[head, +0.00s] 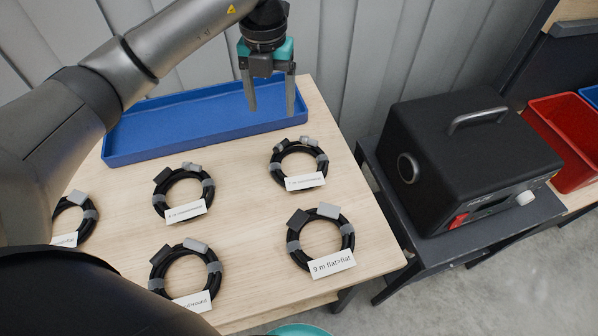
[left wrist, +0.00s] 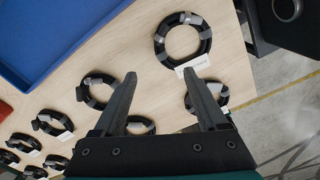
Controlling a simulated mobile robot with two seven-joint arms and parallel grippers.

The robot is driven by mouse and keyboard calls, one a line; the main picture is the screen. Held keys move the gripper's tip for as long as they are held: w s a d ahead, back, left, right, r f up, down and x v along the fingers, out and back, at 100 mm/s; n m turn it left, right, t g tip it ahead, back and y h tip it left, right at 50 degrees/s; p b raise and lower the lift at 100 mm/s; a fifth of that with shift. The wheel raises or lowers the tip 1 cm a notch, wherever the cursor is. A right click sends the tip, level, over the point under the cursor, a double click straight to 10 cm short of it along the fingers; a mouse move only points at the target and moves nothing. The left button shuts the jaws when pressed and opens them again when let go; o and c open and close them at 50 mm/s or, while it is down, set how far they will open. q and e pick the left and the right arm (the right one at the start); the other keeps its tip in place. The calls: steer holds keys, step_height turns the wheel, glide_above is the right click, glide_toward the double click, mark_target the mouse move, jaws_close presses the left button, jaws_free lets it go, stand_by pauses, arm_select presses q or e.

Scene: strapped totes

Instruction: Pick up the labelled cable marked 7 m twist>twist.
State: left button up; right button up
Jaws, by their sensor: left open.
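Several black coiled cables with grey ties and white labels lie on the wooden table. The front-right coil (head: 320,240) reads "9 m flat>flat". The labels on the back-right coil (head: 298,163), the back-middle coil (head: 183,192), the front-middle coil (head: 186,271) and the left coil (head: 75,221) are too small or cut off to read, so I cannot tell which is the 7 m twist>twist cable. My left gripper (head: 270,106) is open and empty above the right end of the blue tray. Its spread fingers (left wrist: 159,76) also show in the left wrist view, with coils beyond them.
The blue tray (head: 120,155) is empty along the table's back edge, near a grey corrugated wall. A black boxy device (head: 470,150) with a handle stands right of the table (head: 245,235). A red bin (head: 565,140) is farther right. My left arm hides the table's left part.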

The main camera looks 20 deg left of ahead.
arm_select(q)
steer(key=b, duration=0.2)
glide_above(277, 158)
step_height(277, 158, down, 10)
steer(key=shift+w+a+f, duration=0.1)
steer(key=shift+f, duration=0.1)
step_height(277, 158, down, 5)
steer(key=shift+f+b, duration=0.1)
steer(key=shift+b, duration=0.25)
steer(key=shift+c, duration=0.2)
jaws_close()
stand_by(0.3)
